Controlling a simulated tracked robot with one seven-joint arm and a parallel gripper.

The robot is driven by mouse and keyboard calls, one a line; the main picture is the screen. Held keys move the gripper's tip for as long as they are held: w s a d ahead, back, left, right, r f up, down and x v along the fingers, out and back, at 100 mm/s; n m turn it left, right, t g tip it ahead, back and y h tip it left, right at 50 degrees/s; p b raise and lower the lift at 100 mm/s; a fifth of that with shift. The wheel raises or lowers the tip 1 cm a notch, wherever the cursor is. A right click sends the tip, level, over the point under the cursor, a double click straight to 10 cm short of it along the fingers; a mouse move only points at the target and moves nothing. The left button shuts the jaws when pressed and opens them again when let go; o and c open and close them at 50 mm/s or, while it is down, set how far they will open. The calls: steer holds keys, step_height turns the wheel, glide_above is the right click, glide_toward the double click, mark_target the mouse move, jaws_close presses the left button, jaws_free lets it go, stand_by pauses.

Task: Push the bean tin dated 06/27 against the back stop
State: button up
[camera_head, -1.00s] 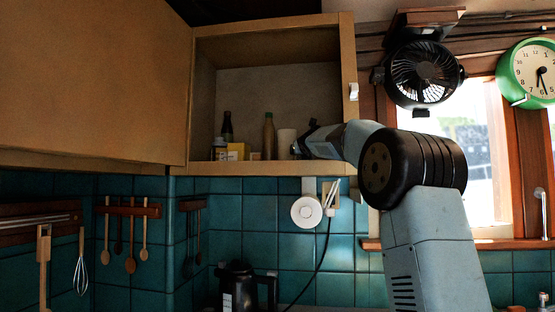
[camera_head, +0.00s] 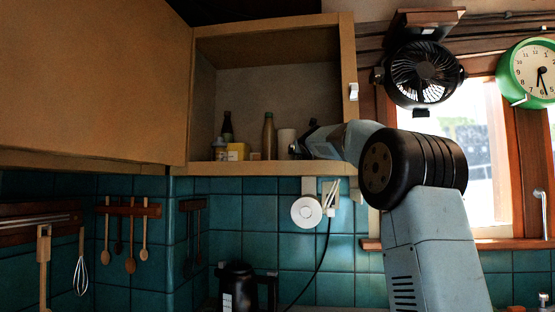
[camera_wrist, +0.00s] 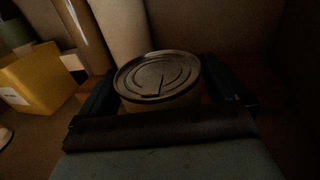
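A round tin (camera_wrist: 158,80) with a ringed metal lid stands upright between the fingers of my gripper (camera_wrist: 165,95) in the wrist view. A dark finger is on each side of it, and the dark palm bar lies in front of its near side. A narrow gap shows between the tin and the right finger. The gripper looks open around it. No date is readable on the tin. In the head view my gripper (camera_head: 300,145) reaches into the open cupboard (camera_head: 270,168) from the right. The tin cannot be made out there. The back stop cannot be made out clearly.
A pale cylinder (camera_wrist: 122,30) stands right behind the tin. A tan bottle (camera_head: 268,136), a yellow box (camera_head: 236,151) and a dark bottle (camera_head: 227,127) stand to the left. The cupboard's right side post (camera_head: 349,90) is close to my arm.

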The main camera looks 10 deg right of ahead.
steer(key=s, duration=0.4)
steer(key=s+a, duration=0.1)
steer(key=s, duration=0.3)
steer(key=s+a, duration=0.1)
steer(key=s, duration=0.4)
steer(key=shift+s+a+f, duration=0.1)
steer(key=shift+a, duration=0.15)
steer(key=shift+s, duration=0.15)
stand_by(0.4)
